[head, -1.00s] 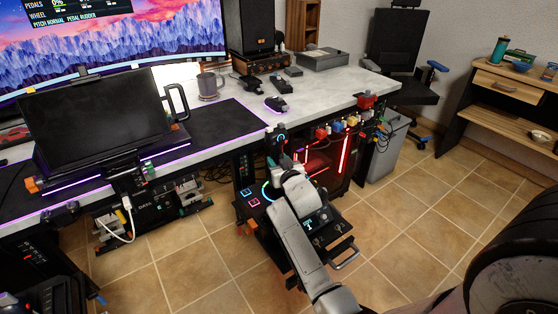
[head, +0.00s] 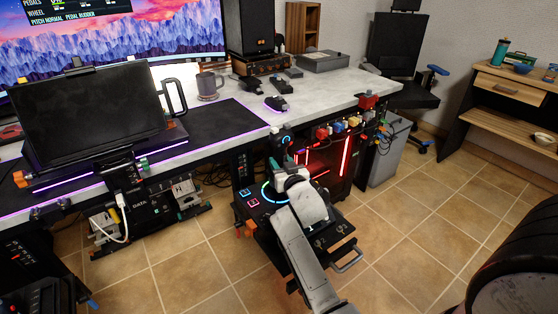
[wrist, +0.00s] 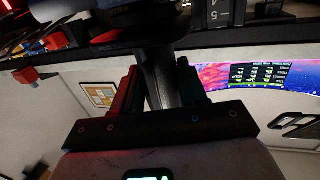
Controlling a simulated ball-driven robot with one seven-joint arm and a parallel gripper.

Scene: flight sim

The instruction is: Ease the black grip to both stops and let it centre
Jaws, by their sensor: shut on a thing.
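The black grip (head: 279,146) stands on a stick base on the low stand below the desk's front edge in the head view. My gripper (head: 286,177) reaches it from the front right, and my arm hides its lower part. In the wrist view the dark shaft of the black grip (wrist: 157,76) runs between the red and green fingers of my gripper (wrist: 157,84). The gripper is shut on it. The exact contact is too dark to make out. The grip looks close to upright in the head view.
The desk (head: 325,90) edge is just behind the grip. A lit red case (head: 325,160) and coloured plugs (head: 340,124) are close at its right. A black screen (head: 90,105) stands left, with a mug (head: 209,86) behind. Tiled floor (head: 410,205) is open at right.

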